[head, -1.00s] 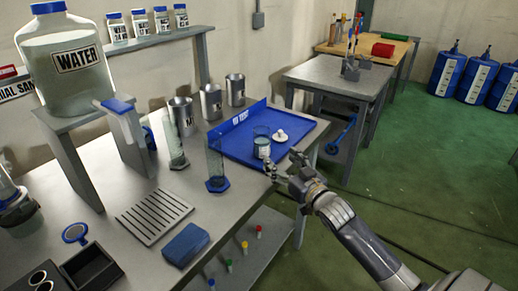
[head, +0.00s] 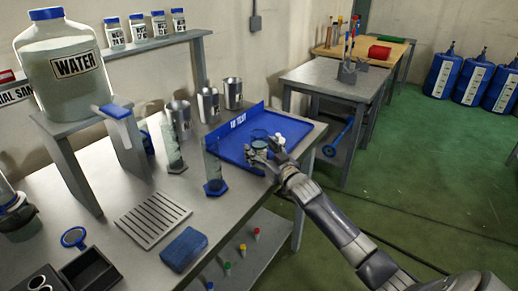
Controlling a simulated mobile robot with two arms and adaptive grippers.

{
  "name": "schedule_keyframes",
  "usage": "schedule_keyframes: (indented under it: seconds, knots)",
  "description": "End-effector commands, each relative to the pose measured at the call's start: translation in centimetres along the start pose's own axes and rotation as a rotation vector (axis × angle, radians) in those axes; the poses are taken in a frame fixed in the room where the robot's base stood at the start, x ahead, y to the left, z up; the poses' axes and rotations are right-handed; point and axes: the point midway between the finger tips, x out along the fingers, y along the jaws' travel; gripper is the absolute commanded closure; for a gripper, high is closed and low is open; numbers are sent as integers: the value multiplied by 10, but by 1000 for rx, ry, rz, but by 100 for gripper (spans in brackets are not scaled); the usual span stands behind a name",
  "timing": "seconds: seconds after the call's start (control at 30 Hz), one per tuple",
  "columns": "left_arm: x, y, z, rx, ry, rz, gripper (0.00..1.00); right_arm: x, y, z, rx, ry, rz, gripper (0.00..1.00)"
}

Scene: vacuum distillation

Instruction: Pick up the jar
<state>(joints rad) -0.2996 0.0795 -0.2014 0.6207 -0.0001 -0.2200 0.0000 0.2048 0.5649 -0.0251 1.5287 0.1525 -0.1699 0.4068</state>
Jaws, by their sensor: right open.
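The small clear glass jar (head: 259,136) with a pale label stands upright on the blue tray (head: 230,150) in the head view. My right gripper (head: 263,151) is at the jar, with its open fingers in front of and beside it. The fingers hide the lower part of the jar. I cannot tell whether they touch it. A white lid-like piece (head: 279,140) lies on the tray just right of the jar, partly behind the gripper. My left gripper is not in view.
A glass cylinder with a blue base (head: 214,170) stands left of the tray. Several metal beakers (head: 208,104) stand behind. A large water jug (head: 62,70) is on a raised stand. A blue block (head: 184,249) and a slotted rack (head: 153,218) lie at the front.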

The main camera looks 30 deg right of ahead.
Motion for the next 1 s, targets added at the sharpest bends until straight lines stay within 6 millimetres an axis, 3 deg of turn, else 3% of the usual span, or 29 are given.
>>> schedule_keyframes:
  seconds: [0.23, 0.5, 1.0]
  knots:
    - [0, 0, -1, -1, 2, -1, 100, 1, 0, 0, 0, 0, 0, 34]
    - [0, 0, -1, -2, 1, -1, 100, 1, 0, 0, 0, 0, 0, 87]
    - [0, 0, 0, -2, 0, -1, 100, 1, 0, -6, 0, 4, 0, 87]
